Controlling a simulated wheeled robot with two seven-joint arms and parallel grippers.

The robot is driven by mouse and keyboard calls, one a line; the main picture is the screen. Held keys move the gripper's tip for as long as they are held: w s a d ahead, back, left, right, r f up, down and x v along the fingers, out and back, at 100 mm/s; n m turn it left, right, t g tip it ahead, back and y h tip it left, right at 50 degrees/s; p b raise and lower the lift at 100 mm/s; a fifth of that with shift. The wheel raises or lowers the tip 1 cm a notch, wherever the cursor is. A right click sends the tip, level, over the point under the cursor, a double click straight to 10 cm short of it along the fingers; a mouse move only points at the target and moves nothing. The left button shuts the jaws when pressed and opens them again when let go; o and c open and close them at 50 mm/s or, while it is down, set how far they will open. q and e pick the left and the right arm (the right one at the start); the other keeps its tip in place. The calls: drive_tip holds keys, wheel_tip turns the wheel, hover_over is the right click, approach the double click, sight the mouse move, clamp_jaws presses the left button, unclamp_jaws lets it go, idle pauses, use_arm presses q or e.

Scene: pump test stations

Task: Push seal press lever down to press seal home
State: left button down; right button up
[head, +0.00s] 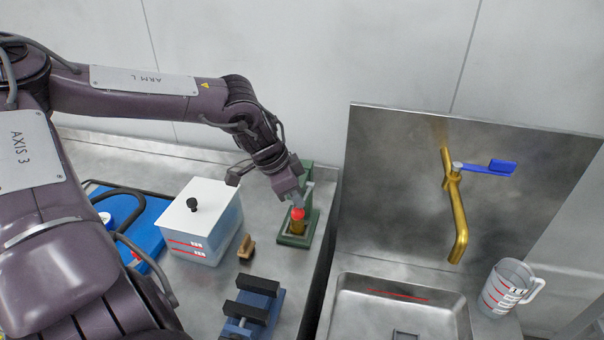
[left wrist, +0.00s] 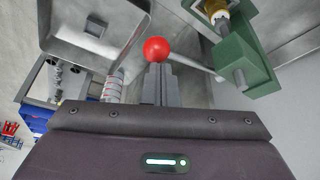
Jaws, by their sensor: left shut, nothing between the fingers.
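The green seal press (head: 310,190) stands at the right end of the bench, beside the sink. It also shows at the upper right of the left wrist view (left wrist: 240,58). Its lever has a red ball knob (head: 298,213), seen also in the left wrist view (left wrist: 156,49). A thin grey rod runs from near the knob toward the press. A brass-coloured part (head: 298,228) sits low in the press. My left gripper (head: 297,202) is shut and empty, its fingertips right at the knob; I cannot tell whether they touch. My right gripper is out of view.
A white-lidded clear box (head: 205,218), a small wooden block (head: 247,247) and a blue vice (head: 258,302) stand left of the press. A blue tray (head: 150,222) lies further left. The sink (head: 345,310), brass tap (head: 459,215) and measuring jug (head: 503,290) are to the right.

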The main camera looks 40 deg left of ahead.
sight(293, 211)
use_arm(q)
drive_tip(key=shift+s+d+f+b, duration=0.15)
drive_tip(key=shift+f+b, duration=0.15)
drive_tip(key=shift+f, duration=0.3)
drive_tip(key=shift+s+f+b, duration=0.15)
drive_tip(key=shift+f+b, duration=0.15)
drive_tip(key=shift+f, duration=0.25)
drive_tip(key=shift+f+b, duration=0.7)
drive_tip(key=shift+f, duration=0.5)
drive_tip(key=shift+s, duration=0.1)
drive_tip(key=shift+f+b, duration=0.75)
drive_tip(key=shift+f, duration=0.25)
drive_tip(key=shift+s+f, duration=0.1)
drive_tip(key=shift+f, duration=0.15)
idle(0.5)
